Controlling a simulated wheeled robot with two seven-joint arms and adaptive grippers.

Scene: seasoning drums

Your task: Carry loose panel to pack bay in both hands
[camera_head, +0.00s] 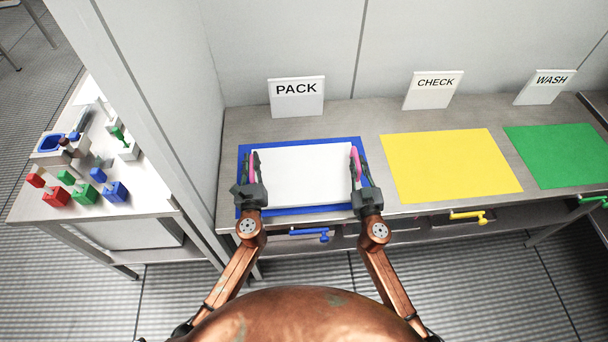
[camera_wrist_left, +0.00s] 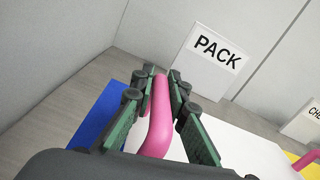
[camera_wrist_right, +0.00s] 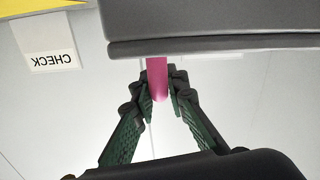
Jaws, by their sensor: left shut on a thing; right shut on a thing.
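The loose panel (camera_head: 302,172) is a flat white board with a pink handle at each side. In the head view it is over the blue mat (camera_head: 241,152) in front of the PACK sign (camera_head: 297,97); I cannot tell whether it touches the mat. My left gripper (camera_head: 254,168) is shut on the left pink handle, which shows between its fingers in the left wrist view (camera_wrist_left: 159,115). My right gripper (camera_head: 357,168) is shut on the right pink handle, seen in the right wrist view (camera_wrist_right: 157,78). The blue mat shows around the panel's edges.
A yellow mat (camera_head: 450,164) by the CHECK sign (camera_head: 433,90) and a green mat (camera_head: 560,155) by the WASH sign (camera_head: 544,87) lie to the right. A grey partition (camera_head: 150,90) stands left of the blue mat. Coloured handles (camera_head: 468,216) stick out below the counter's front edge.

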